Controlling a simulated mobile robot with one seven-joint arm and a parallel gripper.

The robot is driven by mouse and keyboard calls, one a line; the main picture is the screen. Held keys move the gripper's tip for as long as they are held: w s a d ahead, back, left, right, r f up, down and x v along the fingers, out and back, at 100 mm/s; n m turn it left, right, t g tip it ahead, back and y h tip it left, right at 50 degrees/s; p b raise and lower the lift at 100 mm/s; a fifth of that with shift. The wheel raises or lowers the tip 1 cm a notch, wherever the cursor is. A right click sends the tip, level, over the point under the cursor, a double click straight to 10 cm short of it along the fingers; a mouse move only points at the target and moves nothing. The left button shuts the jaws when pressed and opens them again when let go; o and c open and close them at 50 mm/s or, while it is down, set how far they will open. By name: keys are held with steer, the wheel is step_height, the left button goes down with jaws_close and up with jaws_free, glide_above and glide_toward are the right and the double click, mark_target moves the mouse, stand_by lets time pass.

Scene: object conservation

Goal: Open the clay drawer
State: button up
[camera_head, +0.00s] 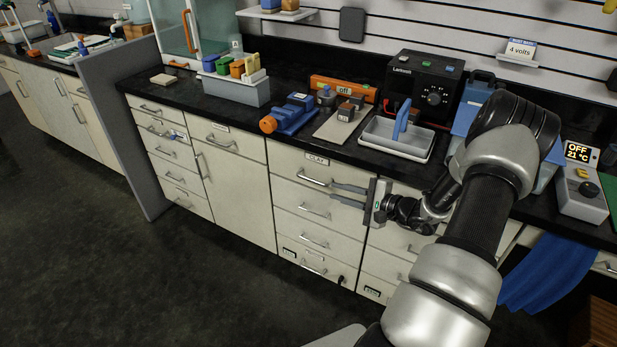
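The clay drawer (285,168) is the top drawer of a cream drawer stack, marked by a small CLAY label (317,160). Its front looks flush with the cabinet, so it appears shut. Its metal bar handle (313,181) runs across the drawer front below the label. My gripper (332,191) reaches in from the right with its two grey fingers pointing left. The fingers are apart with nothing seen between them. Their tips are close to the right end of the handle; whether they touch it I cannot tell.
More drawers lie below, with handles such as this one (314,212). The black worktop (290,148) above holds a blue tool (292,113), a grey tray (398,150) and a black power unit (425,88). A blue cloth (548,270) hangs at right. The dark floor (150,270) in front is clear.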

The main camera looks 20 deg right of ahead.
mark_target(313, 181)
steer(key=d+f+m+t+h, duration=0.1)
steer(key=d+f+m+h, duration=0.1)
steer(key=d+f, duration=0.2)
steer(key=x, duration=0.5)
steer(key=b+x, duration=0.1)
steer(key=x, duration=0.5)
steer(key=r+b+x, duration=0.1)
steer(key=x, duration=0.4)
steer(key=shift+w+a+f, duration=0.1)
steer(key=shift+w+a, duration=0.25)
steer(key=shift+a, duration=0.05)
steer(key=shift+c, duration=0.4)
jaws_close()
